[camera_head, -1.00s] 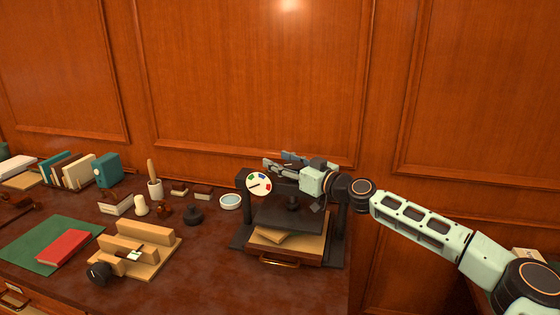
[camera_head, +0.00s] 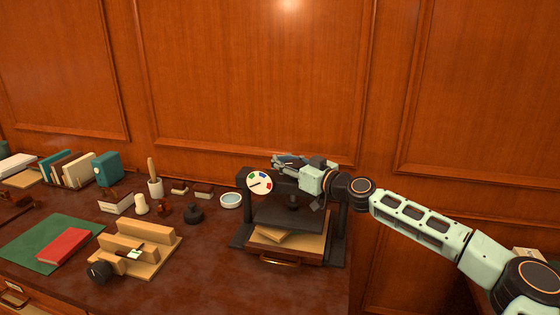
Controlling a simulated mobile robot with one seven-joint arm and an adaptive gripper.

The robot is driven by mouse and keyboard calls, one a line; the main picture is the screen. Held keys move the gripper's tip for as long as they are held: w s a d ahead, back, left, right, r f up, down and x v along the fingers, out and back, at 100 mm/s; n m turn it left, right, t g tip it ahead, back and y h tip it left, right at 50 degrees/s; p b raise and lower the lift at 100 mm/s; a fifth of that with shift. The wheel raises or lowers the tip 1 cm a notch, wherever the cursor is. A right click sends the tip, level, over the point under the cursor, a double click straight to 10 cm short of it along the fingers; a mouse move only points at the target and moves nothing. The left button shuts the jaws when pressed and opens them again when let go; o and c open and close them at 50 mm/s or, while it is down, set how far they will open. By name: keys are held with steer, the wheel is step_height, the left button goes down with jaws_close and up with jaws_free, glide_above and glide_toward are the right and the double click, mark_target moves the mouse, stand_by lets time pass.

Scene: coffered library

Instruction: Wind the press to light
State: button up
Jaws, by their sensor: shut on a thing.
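The press (camera_head: 247,208) is a black frame at the right end of the desk, with a dark plate above a light wooden drawer or board. Its white dial (camera_head: 259,183) has coloured marks including green, blue and red. The dark needle's exact reading is too small to be sure of. My gripper (camera_head: 284,163) is at the top of the press, behind and right of the dial, shut on a part there. That part, likely the press handle, is mostly hidden by my gripper and wrist.
A wooden stand (camera_head: 150,262) with a black knob (camera_head: 99,271) is left of the press. A red book (camera_head: 63,243) lies on a green mat (camera_head: 30,258). A magnifier (camera_head: 230,200) and several stamps stand between. The wood-panelled wall is close behind.

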steer(key=shift+w+d+f+h, duration=0.1)
steer(key=shift+d+f+h, duration=0.2)
jaws_close()
steer(key=shift+m+t, duration=0.3)
steer(key=shift+w+d+m+t+h+b, duration=0.25)
steer(key=shift+d+m+t+h+b, duration=0.65)
steer(key=shift+m+h, duration=1.6)
steer(key=shift+w+d+m+t+h+b, duration=0.25)
steer(key=shift+d+m+t+h+b, duration=0.9)
steer(key=shift+h, duration=2.2)
steer(key=shift+w+d+m+t+h+b, duration=0.3)
steer(key=shift+d+m+h+b, duration=0.35)
steer(key=shift+m+h, duration=2)
